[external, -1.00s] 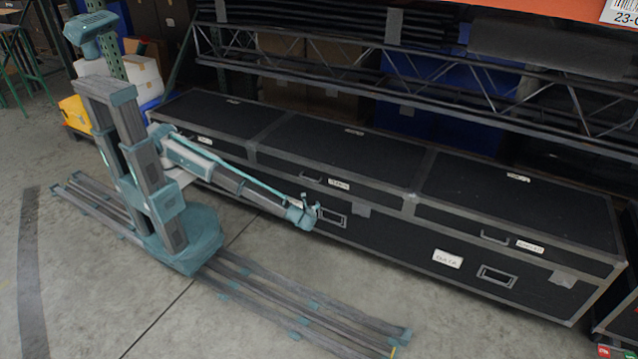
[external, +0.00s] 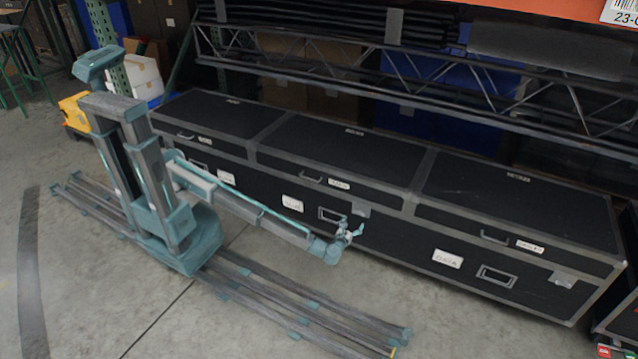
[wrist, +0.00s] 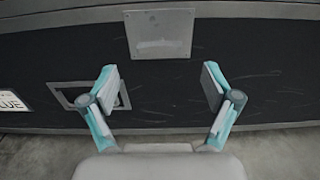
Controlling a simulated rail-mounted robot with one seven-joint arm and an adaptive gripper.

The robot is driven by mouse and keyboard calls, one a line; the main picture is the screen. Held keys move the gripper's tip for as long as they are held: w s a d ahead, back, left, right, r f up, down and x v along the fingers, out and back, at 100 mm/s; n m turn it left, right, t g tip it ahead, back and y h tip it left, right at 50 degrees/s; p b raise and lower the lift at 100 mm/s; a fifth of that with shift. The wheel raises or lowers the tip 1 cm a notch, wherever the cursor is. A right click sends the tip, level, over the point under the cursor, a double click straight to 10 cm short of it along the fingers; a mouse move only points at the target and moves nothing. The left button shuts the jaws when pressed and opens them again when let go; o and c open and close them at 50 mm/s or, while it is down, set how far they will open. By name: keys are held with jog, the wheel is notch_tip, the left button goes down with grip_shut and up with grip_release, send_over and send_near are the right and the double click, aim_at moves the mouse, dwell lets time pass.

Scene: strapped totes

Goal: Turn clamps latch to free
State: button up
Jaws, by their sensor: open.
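A grey metal latch plate (wrist: 160,33) sits high on the black front of the middle case, just below its grey edge strip, in the wrist view. The same plate (external: 361,209) shows in the external view, beside my gripper (external: 351,229). In the wrist view my gripper (wrist: 160,85) is open and empty, with a finger on each side below the plate. I see no finger touching the plate. Whether a turning part lies on the plate is too small to tell.
A recessed handle (wrist: 88,96) lies behind my left finger, beside a white label (wrist: 12,103). The long black case (external: 510,210) has another latch plate (external: 563,279) at the right. Metal trusses (external: 400,75) hang behind.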

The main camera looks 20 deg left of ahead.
aim_at(360, 214)
jog(key=w+b, duration=0.1)
jog(key=w, duration=0.5)
jog(key=shift+w+d+b, duration=0.15)
jog(key=shift+w+b, duration=0.15)
jog(key=shift+b, duration=0.05)
jog(key=c, duration=1.1)
